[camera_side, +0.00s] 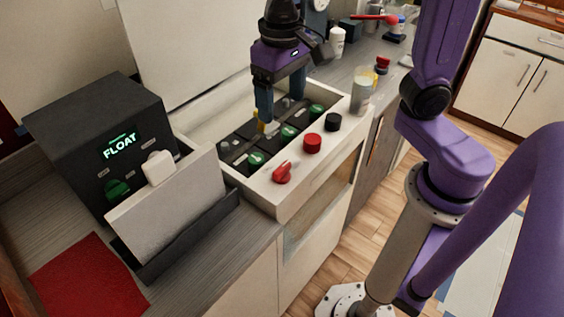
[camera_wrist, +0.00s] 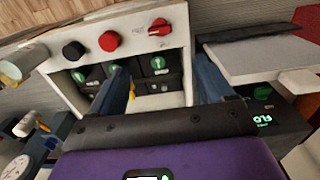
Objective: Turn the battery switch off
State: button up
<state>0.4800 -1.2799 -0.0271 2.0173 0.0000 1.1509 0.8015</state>
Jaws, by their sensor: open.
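A red switch with a raised pointed handle (camera_side: 282,174) sits on the white front ledge of the breaker box, at the end nearest the display unit; it also shows in the wrist view (camera_wrist: 159,28). No readable label shows which switch is the battery switch. A round red knob (camera_side: 312,143) and a black knob (camera_side: 333,122) stand in line with it. My gripper (camera_side: 281,106) is open and empty, with blue fingers pointing down over the breaker rows (camera_side: 247,140), behind the knobs. In the wrist view the fingers (camera_wrist: 160,82) are wide apart, clear of the red switch.
A black unit with a green FLOAT display (camera_side: 120,146) stands left of the white box (camera_side: 288,205). A pale upright panel (camera_side: 170,205) is in front of it. A small yellow part (camera_side: 262,127) is near one finger. A clear jar (camera_side: 361,95) stands beyond the black knob.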

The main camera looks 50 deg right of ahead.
aim_at(282, 167)
notch_tip(282, 167, down, 17)
jog(key=shift+f, duration=0.15)
dwell(0.5)
jog(key=c, duration=1)
